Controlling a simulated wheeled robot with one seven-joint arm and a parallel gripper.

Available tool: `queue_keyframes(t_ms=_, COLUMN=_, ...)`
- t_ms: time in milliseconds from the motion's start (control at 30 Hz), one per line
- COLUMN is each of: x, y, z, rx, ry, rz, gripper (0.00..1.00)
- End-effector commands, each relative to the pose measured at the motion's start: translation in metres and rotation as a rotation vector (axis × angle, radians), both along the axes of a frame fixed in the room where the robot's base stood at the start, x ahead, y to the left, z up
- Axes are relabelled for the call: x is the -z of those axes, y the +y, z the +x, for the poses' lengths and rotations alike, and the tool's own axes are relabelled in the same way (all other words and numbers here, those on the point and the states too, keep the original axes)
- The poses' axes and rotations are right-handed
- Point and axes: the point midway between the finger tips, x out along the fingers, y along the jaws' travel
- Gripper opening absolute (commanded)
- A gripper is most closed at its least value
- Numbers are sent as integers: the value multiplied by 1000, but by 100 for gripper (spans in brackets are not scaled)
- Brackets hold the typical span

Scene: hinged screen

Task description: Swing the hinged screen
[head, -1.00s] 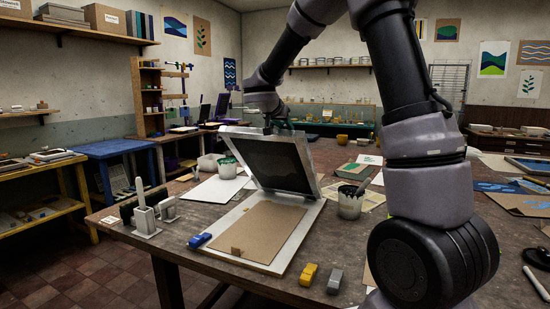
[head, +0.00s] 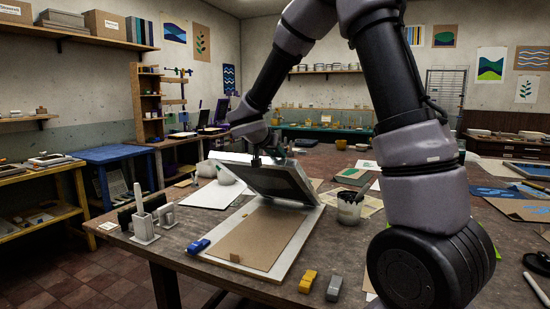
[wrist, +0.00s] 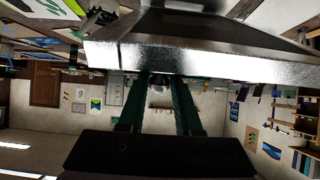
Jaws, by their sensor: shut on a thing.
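The hinged screen (head: 280,183) is a grey frame with dark mesh, tilted up from its pale base board (head: 226,240). In the wrist view the two green fingers (wrist: 163,78) meet the bright metal frame edge (wrist: 205,55). The fingertips are partly hidden by the frame.
A pot with a dark rim (head: 350,205) stands right of the screen. A blue clip (head: 198,246), a yellow block (head: 308,281) and a grey block (head: 334,288) lie near the board. A grey holder (head: 145,222) stands at left. Pale containers (head: 208,168) stand behind the screen.

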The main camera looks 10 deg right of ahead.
Motion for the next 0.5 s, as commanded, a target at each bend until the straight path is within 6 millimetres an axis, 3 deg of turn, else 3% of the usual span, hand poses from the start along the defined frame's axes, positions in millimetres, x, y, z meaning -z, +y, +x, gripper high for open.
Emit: queue_keyframes(t_ms=500, x=9, y=8, z=-10, rx=-1, ry=-2, rz=1, gripper=0)
